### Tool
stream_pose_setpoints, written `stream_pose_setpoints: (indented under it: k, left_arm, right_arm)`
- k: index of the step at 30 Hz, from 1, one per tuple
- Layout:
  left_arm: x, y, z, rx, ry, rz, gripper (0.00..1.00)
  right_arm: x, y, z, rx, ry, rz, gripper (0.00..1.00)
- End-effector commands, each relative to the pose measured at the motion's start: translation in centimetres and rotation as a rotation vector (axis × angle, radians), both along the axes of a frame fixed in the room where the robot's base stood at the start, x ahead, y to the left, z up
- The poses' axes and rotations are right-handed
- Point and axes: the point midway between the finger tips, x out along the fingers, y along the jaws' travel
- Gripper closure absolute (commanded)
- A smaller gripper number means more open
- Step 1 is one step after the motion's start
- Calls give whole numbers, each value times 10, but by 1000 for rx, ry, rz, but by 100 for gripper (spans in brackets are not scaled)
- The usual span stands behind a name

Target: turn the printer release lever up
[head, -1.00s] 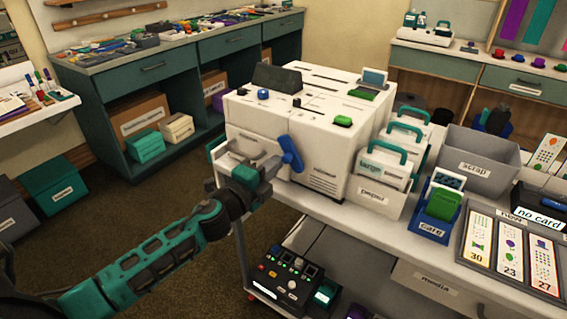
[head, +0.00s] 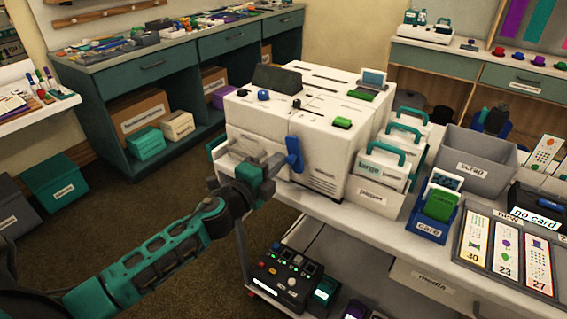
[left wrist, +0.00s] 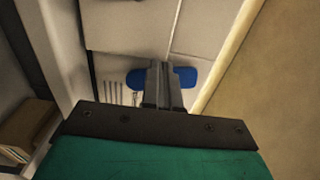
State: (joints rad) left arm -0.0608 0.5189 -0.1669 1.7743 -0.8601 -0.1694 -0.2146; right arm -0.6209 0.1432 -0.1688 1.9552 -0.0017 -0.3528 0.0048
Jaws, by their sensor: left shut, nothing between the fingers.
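The blue release lever (head: 293,154) is on the front face of the white printer (head: 318,135). It stands nearly upright in the head view. My left gripper (head: 275,163) is shut and empty, with its fingertips at the lever's left side. In the left wrist view the closed fingers (left wrist: 162,72) lie across the middle of the blue lever (left wrist: 184,77), which shows on both sides of them. I cannot tell for certain whether they touch it. My right gripper is not in view.
The printer stands on a white cart with a paper holder (head: 377,195), a blue card holder (head: 432,230) and a grey scrap bin (head: 478,172) to its right. A control box (head: 290,280) sits on the shelf below. Open floor lies left of the cart.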

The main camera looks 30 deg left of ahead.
Motion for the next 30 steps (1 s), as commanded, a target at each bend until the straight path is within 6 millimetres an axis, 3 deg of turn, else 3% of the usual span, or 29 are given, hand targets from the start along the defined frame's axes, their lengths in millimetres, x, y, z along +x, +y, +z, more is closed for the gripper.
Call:
stream_pose_setpoints:
  k: [15, 30]
  left_arm:
    - [-2, -4, 5, 0, 0, 0, 100]
    - [-40, -1, 4, -1, 1, 1, 100]
  right_arm:
    - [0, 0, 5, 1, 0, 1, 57]
    - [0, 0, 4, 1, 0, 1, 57]
